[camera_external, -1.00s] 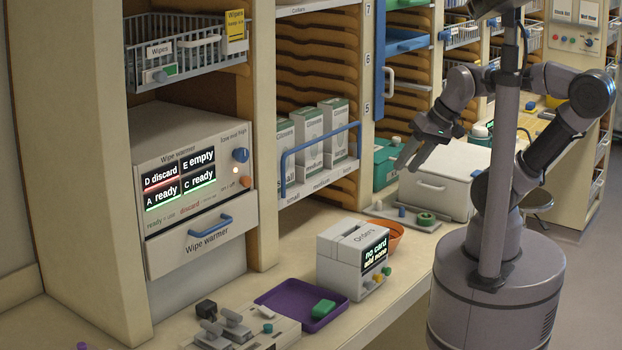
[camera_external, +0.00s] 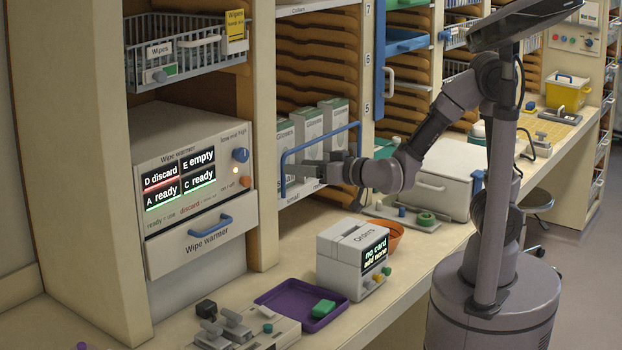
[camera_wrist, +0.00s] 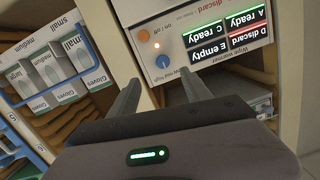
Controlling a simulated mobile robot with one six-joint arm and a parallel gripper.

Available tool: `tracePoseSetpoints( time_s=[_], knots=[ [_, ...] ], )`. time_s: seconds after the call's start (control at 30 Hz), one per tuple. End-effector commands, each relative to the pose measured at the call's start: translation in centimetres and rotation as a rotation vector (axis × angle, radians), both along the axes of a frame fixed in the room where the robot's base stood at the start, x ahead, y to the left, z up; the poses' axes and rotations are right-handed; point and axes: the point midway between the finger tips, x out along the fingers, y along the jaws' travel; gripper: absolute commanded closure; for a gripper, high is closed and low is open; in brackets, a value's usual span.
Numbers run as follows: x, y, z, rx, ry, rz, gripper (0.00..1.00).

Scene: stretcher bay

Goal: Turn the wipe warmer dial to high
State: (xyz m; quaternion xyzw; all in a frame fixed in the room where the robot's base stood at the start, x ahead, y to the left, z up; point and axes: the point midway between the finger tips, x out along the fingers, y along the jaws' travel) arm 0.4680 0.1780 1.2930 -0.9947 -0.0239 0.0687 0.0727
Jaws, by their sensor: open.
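The wipe warmer (camera_external: 150,128) is a pale cabinet unit with a lit display of several labelled slots and a drawer below. Its blue dial (camera_external: 240,155) is at the right of the front panel, under a small scale label. An orange knob (camera_external: 245,182) sits below it, with a lit lamp between. In the wrist view the panel appears upside down, with the blue dial (camera_wrist: 162,61) and orange knob (camera_wrist: 144,36) beyond the fingers. My gripper (camera_external: 298,172) is open and empty, pointing at the warmer from the right, apart from the dial. In the wrist view its fingers (camera_wrist: 160,92) are spread.
Glove boxes (camera_external: 310,128) stand on a shelf with a blue rail (camera_external: 284,165), close behind my gripper. An upright cabinet post (camera_external: 263,110) stands between that shelf and the warmer. An order box (camera_external: 343,258) and purple tray (camera_external: 275,295) are on the counter below.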

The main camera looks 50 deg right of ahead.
Motion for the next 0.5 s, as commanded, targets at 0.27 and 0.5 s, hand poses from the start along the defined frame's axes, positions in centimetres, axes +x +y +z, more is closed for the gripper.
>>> tracePoseSetpoints(
  time_s=[0.27, 0.5],
  knots=[
    [0.4, 1.4, -0.4, -0.15, -0.138, -0.05, 0.43],
    [7.1, 1.2, -0.2, -0.149, -0.136, -0.052, 0.43]
  ],
)
